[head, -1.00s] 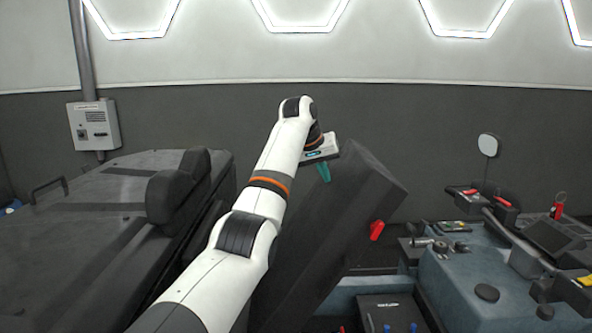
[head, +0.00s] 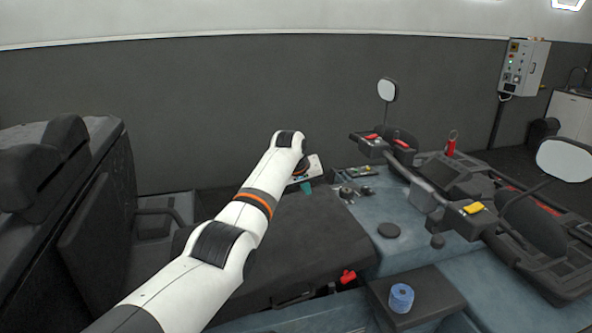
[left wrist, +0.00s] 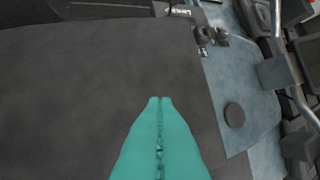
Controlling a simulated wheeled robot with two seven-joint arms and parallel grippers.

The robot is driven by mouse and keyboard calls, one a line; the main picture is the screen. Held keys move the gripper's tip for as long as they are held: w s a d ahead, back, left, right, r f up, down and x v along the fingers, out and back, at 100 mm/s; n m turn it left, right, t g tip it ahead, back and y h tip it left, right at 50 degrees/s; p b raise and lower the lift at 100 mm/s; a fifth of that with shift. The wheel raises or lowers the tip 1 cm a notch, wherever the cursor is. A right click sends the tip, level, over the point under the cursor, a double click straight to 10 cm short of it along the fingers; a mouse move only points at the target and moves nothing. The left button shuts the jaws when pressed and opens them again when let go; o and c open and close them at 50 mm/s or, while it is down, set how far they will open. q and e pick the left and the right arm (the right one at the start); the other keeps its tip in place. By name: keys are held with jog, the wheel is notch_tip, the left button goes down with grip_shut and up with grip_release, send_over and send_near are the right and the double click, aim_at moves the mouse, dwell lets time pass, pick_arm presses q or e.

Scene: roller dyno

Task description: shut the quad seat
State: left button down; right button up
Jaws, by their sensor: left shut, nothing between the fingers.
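The quad seat (head: 290,240) is a broad dark grey slab, lying low and nearly flat behind the blue bodywork (head: 385,215). A red latch (head: 348,276) shows at its near edge, with a narrow dark gap below; I cannot tell if the seat is fully down. My left gripper (head: 306,187) is at the seat's far side, its teal fingertips pointing down. In the left wrist view the fingers (left wrist: 160,105) are shut together and empty, over the seat surface (left wrist: 80,100). Whether they touch it is unclear. My left arm hides part of the seat. My right gripper is out of view.
Handlebars (head: 425,185) with mirrors (head: 388,91) stand to the right. A blue roll (head: 401,297) sits on a dark flat lid (head: 430,290) at the near right. Dark backrests (head: 40,170) stand at the left.

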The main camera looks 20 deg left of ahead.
pick_arm(q)
jog(key=shift+w+d+f, duration=0.25)
jog(key=shift+w+f, duration=0.05)
jog(key=shift+f, duration=0.35)
jog(key=shift+r, duration=0.1)
jog(key=b+v, duration=0.4)
jog(key=v, duration=0.8)
